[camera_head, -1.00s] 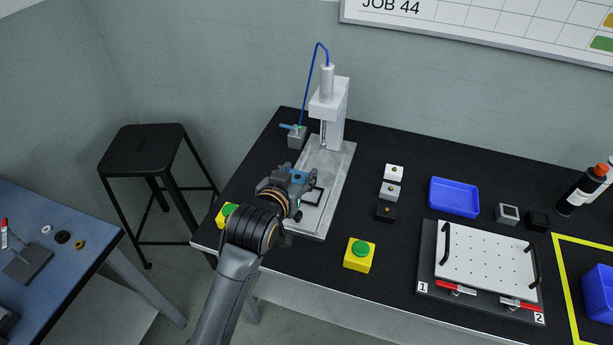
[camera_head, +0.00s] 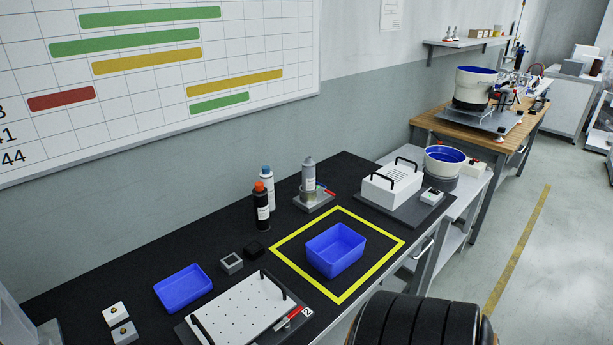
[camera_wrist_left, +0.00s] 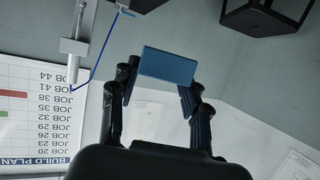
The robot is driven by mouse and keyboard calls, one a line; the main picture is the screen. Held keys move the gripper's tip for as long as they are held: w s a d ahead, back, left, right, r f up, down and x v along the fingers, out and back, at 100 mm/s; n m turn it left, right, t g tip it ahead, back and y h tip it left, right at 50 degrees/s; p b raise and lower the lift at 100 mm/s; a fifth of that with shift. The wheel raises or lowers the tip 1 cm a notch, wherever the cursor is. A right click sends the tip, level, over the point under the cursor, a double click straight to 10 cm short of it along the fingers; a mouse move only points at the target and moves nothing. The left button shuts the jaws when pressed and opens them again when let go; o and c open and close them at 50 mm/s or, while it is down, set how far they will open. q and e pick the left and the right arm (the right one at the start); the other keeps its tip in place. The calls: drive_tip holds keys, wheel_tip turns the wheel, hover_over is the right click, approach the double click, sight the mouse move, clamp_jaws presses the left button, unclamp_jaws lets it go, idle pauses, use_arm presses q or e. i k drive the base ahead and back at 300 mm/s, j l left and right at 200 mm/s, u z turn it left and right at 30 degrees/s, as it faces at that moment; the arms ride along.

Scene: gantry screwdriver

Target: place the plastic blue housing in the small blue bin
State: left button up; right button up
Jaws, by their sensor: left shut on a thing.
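In the left wrist view, my left gripper (camera_wrist_left: 160,80) is shut on the blue housing (camera_wrist_left: 168,66), a flat blue block seen between its two dark fingers. The housing is held in the air, clear of any surface. In the head view, a deep blue bin (camera_head: 335,252) stands inside a yellow taped square on the black bench and looks empty. A shallow blue tray (camera_head: 183,288) lies farther left, also empty. The left gripper and the housing are outside the head view. My right gripper is in neither current view.
A perforated white plate (camera_head: 243,312) with black handles lies left of the taped square. Two bottles (camera_head: 262,205) and a grey canister (camera_head: 308,175) stand behind it. A white box (camera_head: 392,185) with handles is at the right. Bare bench surrounds the bin inside the tape.

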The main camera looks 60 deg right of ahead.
sight(342, 253)
drive_tip(key=z, duration=1.35)
drive_tip(key=i+z, duration=0.15)
drive_tip(key=z, duration=0.25)
drive_tip(key=i+z, duration=0.15)
drive_tip(key=z, duration=0.25)
drive_tip(key=i+z, duration=0.15)
drive_tip(key=z, duration=0.2)
drive_tip(key=i+z, duration=0.15)
drive_tip(key=z, duration=0.25)
drive_tip(key=i+j, duration=0.2)
